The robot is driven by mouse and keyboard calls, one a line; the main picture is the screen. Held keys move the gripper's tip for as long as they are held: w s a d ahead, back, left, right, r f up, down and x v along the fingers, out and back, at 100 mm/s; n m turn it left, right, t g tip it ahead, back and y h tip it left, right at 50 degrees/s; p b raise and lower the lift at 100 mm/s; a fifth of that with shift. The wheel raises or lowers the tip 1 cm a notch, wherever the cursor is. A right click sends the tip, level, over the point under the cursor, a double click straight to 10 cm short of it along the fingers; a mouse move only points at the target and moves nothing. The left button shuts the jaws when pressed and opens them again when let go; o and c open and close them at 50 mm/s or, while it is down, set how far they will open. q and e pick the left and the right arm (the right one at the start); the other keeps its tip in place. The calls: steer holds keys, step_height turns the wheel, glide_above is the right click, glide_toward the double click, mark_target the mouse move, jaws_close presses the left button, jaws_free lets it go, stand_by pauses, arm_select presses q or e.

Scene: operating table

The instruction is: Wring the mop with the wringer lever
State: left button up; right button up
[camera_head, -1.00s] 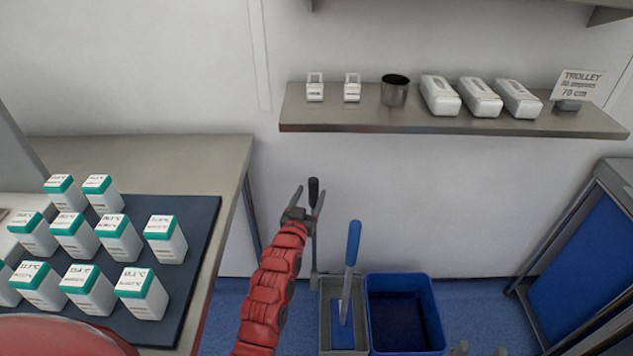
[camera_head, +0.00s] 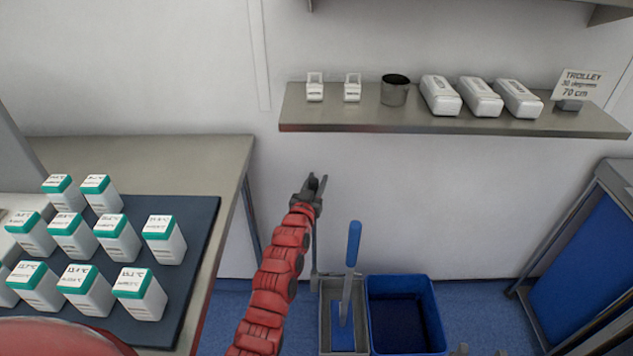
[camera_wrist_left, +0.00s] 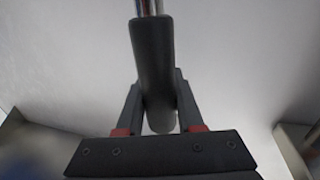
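The wringer lever (camera_head: 314,258) rises at the left side of the grey wringer bucket (camera_head: 325,310). Its black grip (camera_wrist_left: 153,65) stands between the fingers of my left gripper (camera_head: 314,183), which are closed against it on both sides. In the head view the grip is mostly hidden by the gripper. The mop (camera_head: 353,245), with a blue handle end and grey shaft, leans upright in the wringer bucket. Two small grey tips at the bottom edge of the head view may be my right gripper (camera_head: 480,350); its opening is unclear.
A blue bucket (camera_head: 436,318) stands right of the wringer bucket. A metal table (camera_head: 190,150) with several teal-capped boxes is at left. A wall shelf (camera_head: 450,124) with containers hangs above. A blue-panelled cart (camera_head: 590,275) stands at right. The wall behind the lever is close.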

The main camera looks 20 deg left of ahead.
arm_select(q)
jaws_close()
stand_by(1.0)
